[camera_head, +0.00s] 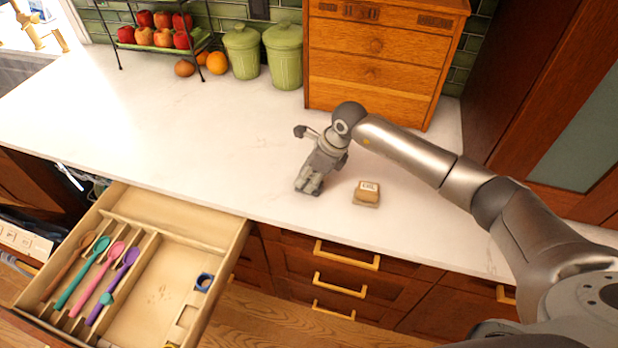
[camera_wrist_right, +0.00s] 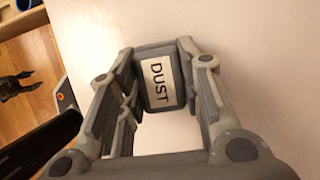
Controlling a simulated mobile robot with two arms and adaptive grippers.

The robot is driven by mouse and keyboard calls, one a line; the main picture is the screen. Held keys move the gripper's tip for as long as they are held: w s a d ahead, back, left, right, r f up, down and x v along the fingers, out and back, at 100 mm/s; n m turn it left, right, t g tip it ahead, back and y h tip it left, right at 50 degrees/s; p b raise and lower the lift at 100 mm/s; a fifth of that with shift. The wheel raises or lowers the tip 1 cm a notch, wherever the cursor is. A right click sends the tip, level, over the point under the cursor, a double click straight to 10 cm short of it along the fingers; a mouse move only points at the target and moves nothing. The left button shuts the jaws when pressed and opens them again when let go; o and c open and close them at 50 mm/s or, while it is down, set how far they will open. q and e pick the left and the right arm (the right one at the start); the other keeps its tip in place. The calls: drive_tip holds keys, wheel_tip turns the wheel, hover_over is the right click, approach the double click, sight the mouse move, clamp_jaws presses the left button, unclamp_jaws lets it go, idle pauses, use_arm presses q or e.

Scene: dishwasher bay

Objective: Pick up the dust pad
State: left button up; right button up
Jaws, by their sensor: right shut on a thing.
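The dust pad (camera_wrist_right: 156,97) is a grey block with a white label reading DUST, seen in the right wrist view. It sits between the fingers of my right gripper (camera_wrist_right: 160,72), which is shut on it. In the head view my right gripper (camera_head: 309,185) points down close over the counter, left of a tan block; the dust pad cannot be made out clearly there. I cannot tell whether the pad touches the counter. My left gripper does not show in the head view.
The tan labelled block (camera_head: 366,194) lies on the white counter (camera_head: 200,130) near its front edge. A wooden drawer chest (camera_head: 375,70) and green canisters (camera_head: 284,60) stand behind. An open drawer (camera_head: 150,280) with utensils juts out front left. The counter's left middle is clear.

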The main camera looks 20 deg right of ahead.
drive_tip(key=shift+w+r+b, duration=0.1)
drive_tip(key=shift+r+b, duration=0.35)
drive_tip(key=shift+b, duration=0.05)
drive_tip(key=s+a+r+b, duration=0.7)
drive_tip(key=s+a+r, duration=0.3)
drive_tip(key=r, duration=0.2)
